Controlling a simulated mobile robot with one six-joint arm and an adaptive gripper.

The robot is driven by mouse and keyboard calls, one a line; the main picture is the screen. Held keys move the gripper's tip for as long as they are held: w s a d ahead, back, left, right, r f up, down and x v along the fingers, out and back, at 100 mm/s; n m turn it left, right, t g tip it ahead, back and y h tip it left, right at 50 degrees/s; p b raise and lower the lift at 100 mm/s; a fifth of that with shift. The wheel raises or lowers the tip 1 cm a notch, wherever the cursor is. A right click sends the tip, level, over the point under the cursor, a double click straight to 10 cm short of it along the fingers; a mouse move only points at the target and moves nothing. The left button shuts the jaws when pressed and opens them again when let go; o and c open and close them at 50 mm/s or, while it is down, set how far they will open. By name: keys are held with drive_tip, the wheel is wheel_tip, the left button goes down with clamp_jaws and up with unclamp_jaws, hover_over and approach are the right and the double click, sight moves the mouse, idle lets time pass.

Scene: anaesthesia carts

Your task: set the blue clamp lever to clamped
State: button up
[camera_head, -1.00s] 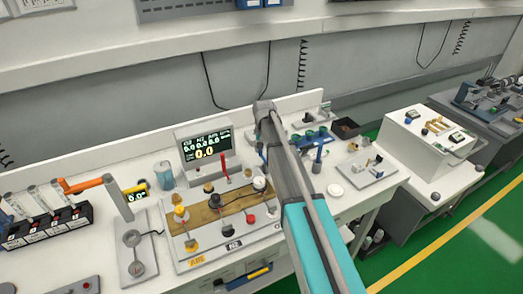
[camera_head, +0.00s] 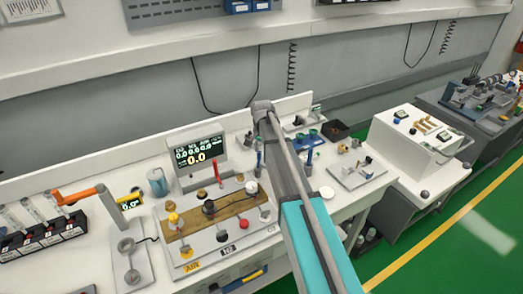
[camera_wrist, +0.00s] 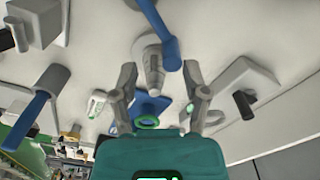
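In the wrist view a blue lever (camera_wrist: 166,38) runs down from the top edge, beside a grey stepped cylinder (camera_wrist: 151,66). A second blue lever (camera_wrist: 27,118) with a grey hub is at the left. I cannot tell which is the clamp lever. My gripper (camera_wrist: 160,92) has its two fingers spread apart, with nothing held between them. The blue lever and cylinder lie beyond the fingertips, apart from them as far as I can tell. In the head view a blue upright lever (camera_head: 309,158) stands right of my arm; my gripper is hidden there.
A blue piece with a green ring (camera_wrist: 146,122) shows between the fingers. In the head view a display (camera_head: 200,155) and a wooden-topped valve panel (camera_head: 187,223) stand left of my arm.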

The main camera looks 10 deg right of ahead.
drive_tip(key=shift+r+p, duration=5.55)
drive_tip(key=shift+r, duration=0.3)
drive_tip(key=s+f+n+b, duration=0.2)
drive_tip(key=s+f+b, duration=0.2)
drive_tip(key=s, duration=0.5)
drive_tip(key=s+f+n+b, duration=0.3)
drive_tip(key=s+b, duration=0.1)
drive_tip(key=s, duration=0.6)
drive_tip(key=s+f+n+b, duration=0.3)
drive_tip(key=s+f, duration=0.1)
drive_tip(key=s, duration=0.5)
drive_tip(key=shift+s+d+f+b, duration=0.1)
drive_tip(key=shift+s+f+b, duration=0.05)
drive_tip(key=shift+f+b, duration=0.25)
drive_tip(key=shift+s+f, duration=0.1)
drive_tip(key=shift+s, duration=0.35)
drive_tip(key=w+r+m+p, duration=0.2)
drive_tip(key=w+r+p, duration=0.3)
drive_tip(key=w, duration=1)
drive_tip(key=w+a+r+m+p, duration=0.1)
drive_tip(key=w+r+m+p, duration=0.2)
drive_tip(key=w, duration=1.1)
wheel_tip(320, 180, up, 4)
drive_tip(key=p, duration=0.3)
drive_tip(key=shift+w+a+f+m, duration=0.15)
drive_tip(key=shift+w+f+m, duration=0.1)
drive_tip(key=shift+w+m, duration=0.1)
drive_tip(key=shift+f, duration=0.2)
